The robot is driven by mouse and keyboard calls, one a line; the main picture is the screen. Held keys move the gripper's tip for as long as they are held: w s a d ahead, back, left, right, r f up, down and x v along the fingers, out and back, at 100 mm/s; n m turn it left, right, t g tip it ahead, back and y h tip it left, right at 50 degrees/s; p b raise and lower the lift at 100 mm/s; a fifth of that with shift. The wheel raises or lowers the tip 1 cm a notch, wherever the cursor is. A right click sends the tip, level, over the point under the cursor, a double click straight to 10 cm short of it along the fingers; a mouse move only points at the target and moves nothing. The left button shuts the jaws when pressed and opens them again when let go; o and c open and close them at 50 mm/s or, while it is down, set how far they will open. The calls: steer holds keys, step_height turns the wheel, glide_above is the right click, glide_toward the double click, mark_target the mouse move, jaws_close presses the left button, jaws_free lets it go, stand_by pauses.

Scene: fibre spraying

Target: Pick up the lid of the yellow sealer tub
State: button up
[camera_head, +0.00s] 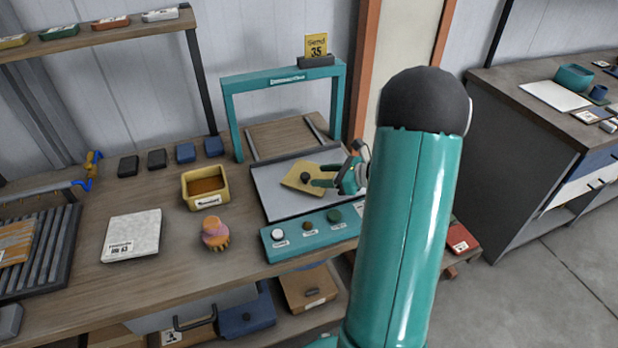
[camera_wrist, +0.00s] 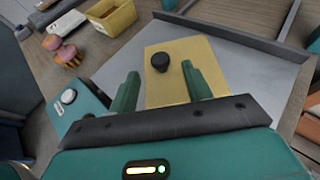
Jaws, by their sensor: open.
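The lid (camera_head: 298,187) is a flat yellow square with a dark round knob. It lies on the grey plate of the teal-framed machine, and it also shows in the wrist view (camera_wrist: 197,52). The yellow sealer tub (camera_head: 206,201) stands uncovered to the left of the machine, with brown contents; part of it shows in the wrist view (camera_wrist: 117,20). My gripper (camera_head: 322,180) is at the lid's right side in the head view. In the wrist view its green fingers (camera_wrist: 160,85) are apart, with the lid's near part between them. The knob is beyond the fingertips. The gripper appears empty.
The teal frame (camera_head: 282,78) rises behind the plate. A control panel with several knobs (camera_head: 315,232) runs along its front. A pink and orange object (camera_head: 214,234) and a white labelled slab (camera_head: 131,235) lie to the left on the wooden bench.

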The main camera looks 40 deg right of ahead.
mark_target(305, 175)
steer(key=x, duration=0.6)
steer(key=shift+w+a+f, duration=0.1)
steer(key=shift+w+a, duration=0.05)
steer(key=shift+w, duration=0.1)
steer(key=c, duration=1)
steer(key=shift+r, duration=0.55)
step_height(305, 175, up, 2)
steer(key=shift+r, duration=0.1)
steer(key=s+a+r, duration=0.6)
steer(key=a, duration=0.1)
steer(key=s+a+r, duration=0.2)
steer(key=a+r, duration=0.1)
steer(key=a, duration=0.1)
steer(key=shift+s+r, duration=0.35)
steer(key=shift+s, duration=0.05)
